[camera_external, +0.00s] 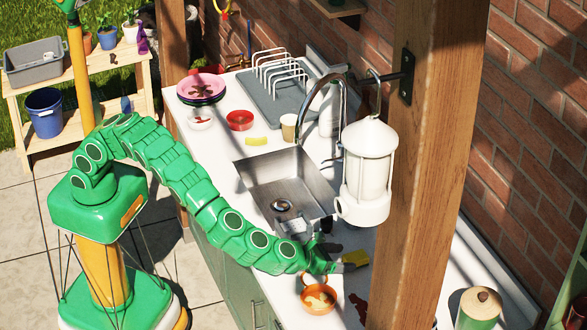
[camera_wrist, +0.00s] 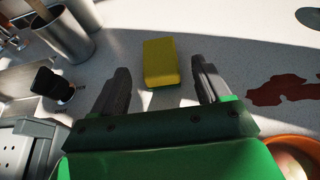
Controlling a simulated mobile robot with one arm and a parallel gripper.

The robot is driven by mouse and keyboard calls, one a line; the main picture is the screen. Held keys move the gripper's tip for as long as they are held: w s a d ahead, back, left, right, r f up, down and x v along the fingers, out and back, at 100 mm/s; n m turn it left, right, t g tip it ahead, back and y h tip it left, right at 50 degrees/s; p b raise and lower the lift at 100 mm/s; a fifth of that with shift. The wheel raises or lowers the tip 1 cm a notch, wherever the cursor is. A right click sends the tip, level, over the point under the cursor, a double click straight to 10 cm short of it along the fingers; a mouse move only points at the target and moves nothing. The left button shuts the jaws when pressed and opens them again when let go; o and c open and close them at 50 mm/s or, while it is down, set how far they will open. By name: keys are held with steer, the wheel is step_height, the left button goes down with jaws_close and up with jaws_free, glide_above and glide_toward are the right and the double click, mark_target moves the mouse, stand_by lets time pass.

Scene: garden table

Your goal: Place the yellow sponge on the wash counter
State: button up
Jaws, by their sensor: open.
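A yellow sponge (camera_external: 355,258) lies on the white wash counter (camera_external: 352,285), at the near right of the sink. In the wrist view the sponge (camera_wrist: 161,62) shows ahead of and between the two dark fingers. My gripper (camera_external: 335,264) is low over the counter, open and empty. In the wrist view its fingers (camera_wrist: 160,80) stand apart to the left and right of the sponge. I cannot tell whether the fingertips touch the sponge or the counter.
An orange bowl (camera_external: 318,299) stands close to my gripper, and the steel sink (camera_external: 284,185) lies behind it. A reddish stain (camera_wrist: 283,89) marks the counter on the right. A metal cup (camera_wrist: 62,35) stands at the upper left. A wooden post (camera_external: 425,150) hides part of the counter.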

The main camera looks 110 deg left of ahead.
steer(key=shift+v, duration=3.55)
steer(key=s+a+r+n+g+y, duration=0.1)
steer(key=s+a+r+n+g, duration=0.2)
steer(key=s+a+r+n, duration=0.45)
steer(key=s+a+r+n+g+y, duration=0.1)
steer(key=s+a+r+n+g, duration=0.3)
steer(key=s+a, duration=0.6)
steer(key=s+a+r+n+h, duration=0.2)
steer(key=s+a+r+n, duration=0.15)
steer(key=s, duration=0.65)
steer(key=s+n+g+h, duration=0.35)
steer(key=s+n, duration=0.35)
steer(key=s, duration=1.3)
steer(key=s+d+f+n+h, duration=0.1)
steer(key=s+d+n+h, duration=0.1)
steer(key=s+d, duration=0.4)
steer(key=s+d+f+n+h, duration=0.2)
steer(key=s+d, duration=0.4)
steer(key=s, duration=0.7)
steer(key=shift+s+n+g+h, duration=0.3)
steer(key=shift+n+h, duration=0.2)
steer(key=shift+h, duration=0.45)
